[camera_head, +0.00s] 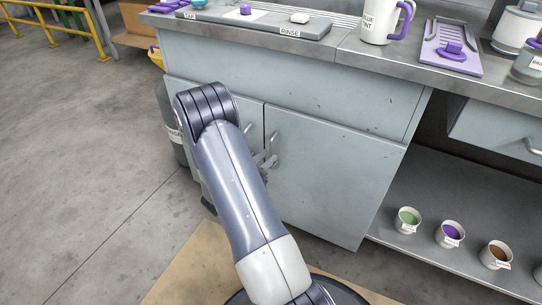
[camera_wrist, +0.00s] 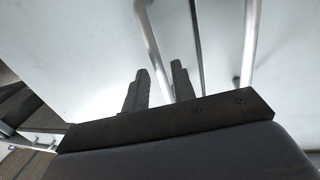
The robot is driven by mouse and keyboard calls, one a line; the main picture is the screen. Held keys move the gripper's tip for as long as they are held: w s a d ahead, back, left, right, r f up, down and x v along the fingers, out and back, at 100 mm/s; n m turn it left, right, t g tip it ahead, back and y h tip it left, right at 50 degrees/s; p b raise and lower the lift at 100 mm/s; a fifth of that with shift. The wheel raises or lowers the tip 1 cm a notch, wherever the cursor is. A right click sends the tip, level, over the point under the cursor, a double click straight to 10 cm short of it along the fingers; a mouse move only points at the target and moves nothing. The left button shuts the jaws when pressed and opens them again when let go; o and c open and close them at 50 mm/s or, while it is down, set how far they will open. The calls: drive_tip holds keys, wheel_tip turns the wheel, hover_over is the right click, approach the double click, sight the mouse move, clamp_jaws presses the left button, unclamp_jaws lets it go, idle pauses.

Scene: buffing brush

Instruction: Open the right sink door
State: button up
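The right sink door (camera_head: 335,180) is a pale grey panel below the sink counter. It looks closed beside the left door (camera_head: 250,115). Metal bar handles (camera_head: 270,150) show near the seam in the head view, partly behind my arm. In the wrist view my gripper (camera_wrist: 159,70) is open, its two dark fingers apart. One handle bar (camera_wrist: 152,45) runs down into the gap between the fingers; I cannot tell whether it touches them. A second bar (camera_wrist: 250,45) stands to the right, past the dark seam.
The counter above holds a rinse tray (camera_head: 260,22), a white pitcher (camera_head: 382,22) and a purple tray (camera_head: 450,50). Several small cups, one with green contents (camera_head: 407,220), stand on the low shelf at right. Floor at left is open.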

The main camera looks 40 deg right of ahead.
drive_tip(key=shift+w+d, duration=0.15)
drive_tip(key=shift+d, duration=0.6)
drive_tip(key=shift+w+d, duration=0.15)
drive_tip(key=shift+d, duration=0.55)
drive_tip(key=shift+c, duration=0.2)
clamp_jaws()
